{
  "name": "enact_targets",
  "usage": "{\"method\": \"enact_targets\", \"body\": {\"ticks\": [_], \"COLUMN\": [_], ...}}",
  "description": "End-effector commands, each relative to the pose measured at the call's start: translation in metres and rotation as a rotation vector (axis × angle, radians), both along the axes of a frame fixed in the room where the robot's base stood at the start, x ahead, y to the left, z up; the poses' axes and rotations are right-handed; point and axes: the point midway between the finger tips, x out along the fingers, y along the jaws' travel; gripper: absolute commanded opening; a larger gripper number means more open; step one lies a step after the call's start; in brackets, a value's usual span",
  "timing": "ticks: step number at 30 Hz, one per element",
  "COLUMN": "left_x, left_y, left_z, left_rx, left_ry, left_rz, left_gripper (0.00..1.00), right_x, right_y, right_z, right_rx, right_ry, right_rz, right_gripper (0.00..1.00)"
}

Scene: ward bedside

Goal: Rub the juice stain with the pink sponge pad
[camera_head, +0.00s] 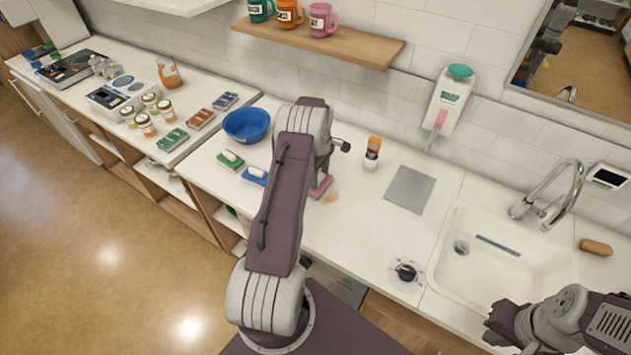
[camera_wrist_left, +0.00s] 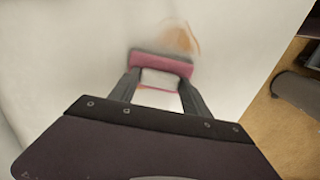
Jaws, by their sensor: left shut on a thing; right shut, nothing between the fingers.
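The pink sponge pad (camera_head: 321,187) is at the counter beside the juice stain (camera_head: 331,197), partly hidden by my left arm in the head view. In the left wrist view my left gripper (camera_wrist_left: 158,85) is shut on the pink sponge pad (camera_wrist_left: 161,66), which has a dark far edge. The orange-brown juice stain (camera_wrist_left: 181,40) lies on the white counter just beyond the pad. I cannot tell whether the pad touches the counter. My right gripper (camera_head: 503,325) is at the lower right near the sink's front edge, shut and empty.
A blue bowl (camera_head: 247,125), a green sponge holder (camera_head: 230,160) and a blue one (camera_head: 255,176) are left of my left arm. An orange-capped bottle (camera_head: 372,154) and a grey mat (camera_head: 409,190) stand right of the stain. The sink (camera_head: 455,290) is further right.

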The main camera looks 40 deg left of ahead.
Motion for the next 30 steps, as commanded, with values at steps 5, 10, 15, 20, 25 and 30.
{"method": "enact_targets", "body": {"ticks": [5,10,15,20,25,30], "left_x": [0.013,0.015,0.032,0.048,0.053,0.047], "left_y": [0.001,0.001,0.003,0.005,0.005,0.005], "left_z": [-0.002,-0.002,-0.004,-0.004,-0.001,0.002], "left_rx": [0.0,-0.001,0.0,0.0,-0.001,-0.001], "left_ry": [0.0,0.0,-0.002,-0.002,0.001,0.004], "left_rz": [0.0,0.0,-0.002,0.0,0.0,0.001], "left_gripper": [0.23,0.23,0.23,0.23,0.23,0.23], "right_x": [0.0,0.0,0.0,0.0,0.0,0.0], "right_y": [0.0,0.0,0.0,0.0,0.0,0.0], "right_z": [-0.007,-0.007,-0.016,-0.024,-0.025,-0.021], "right_rx": [0.0,0.0,0.0,0.0,0.0,0.0], "right_ry": [0.0,0.0,0.0,0.0,0.0,0.0], "right_rz": [0.0,0.0,0.0,0.0,0.0,0.0], "right_gripper": [0.0,0.0,0.0,0.0,0.0,0.0]}}
